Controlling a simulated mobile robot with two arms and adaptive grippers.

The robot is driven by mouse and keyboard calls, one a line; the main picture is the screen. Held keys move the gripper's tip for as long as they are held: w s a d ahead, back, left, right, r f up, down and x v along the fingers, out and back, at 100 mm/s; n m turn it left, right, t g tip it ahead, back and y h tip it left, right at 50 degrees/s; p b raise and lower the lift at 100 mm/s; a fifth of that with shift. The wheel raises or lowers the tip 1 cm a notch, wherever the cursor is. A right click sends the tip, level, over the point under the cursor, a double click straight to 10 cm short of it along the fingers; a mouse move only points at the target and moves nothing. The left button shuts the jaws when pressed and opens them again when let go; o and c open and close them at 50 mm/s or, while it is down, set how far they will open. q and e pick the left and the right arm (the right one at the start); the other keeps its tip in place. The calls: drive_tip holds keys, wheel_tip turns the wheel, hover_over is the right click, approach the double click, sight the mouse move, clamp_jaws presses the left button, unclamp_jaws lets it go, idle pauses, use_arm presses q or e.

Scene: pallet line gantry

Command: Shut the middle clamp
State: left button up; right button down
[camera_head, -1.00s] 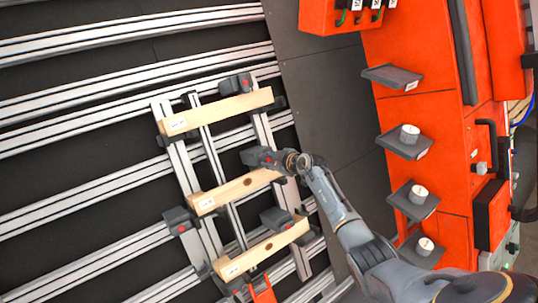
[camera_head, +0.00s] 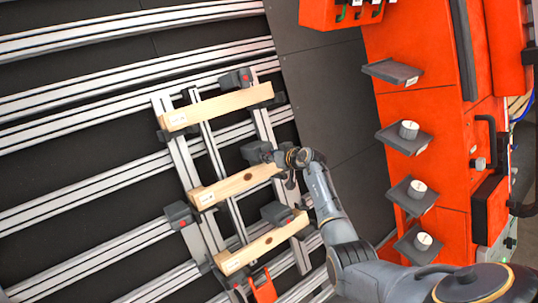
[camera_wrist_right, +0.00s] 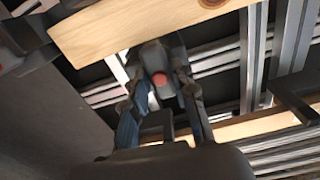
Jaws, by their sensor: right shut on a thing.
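The middle clamp (camera_head: 255,152) is a dark grey block at the right end of the middle wooden board (camera_head: 236,184). My right gripper (camera_head: 283,159) is at this clamp. In the right wrist view, the fingers of my right gripper (camera_wrist_right: 163,98) are closed around a grey clamp part with a red spot (camera_wrist_right: 160,79), just beside a wooden board (camera_wrist_right: 140,30). I cannot tell whether the clamp's head presses on the board. My left gripper is not in view.
An upper board (camera_head: 216,108) and a lower board (camera_head: 262,247) lie on the same rail frame. An upper clamp (camera_head: 235,79) and a lower clamp (camera_head: 277,213) are near them. Orange cabinets with small grey shelves (camera_head: 413,194) stand at the right.

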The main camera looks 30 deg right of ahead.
drive_tip(key=c, duration=1.2)
unclamp_jaws()
drive_tip(key=v, duration=0.9)
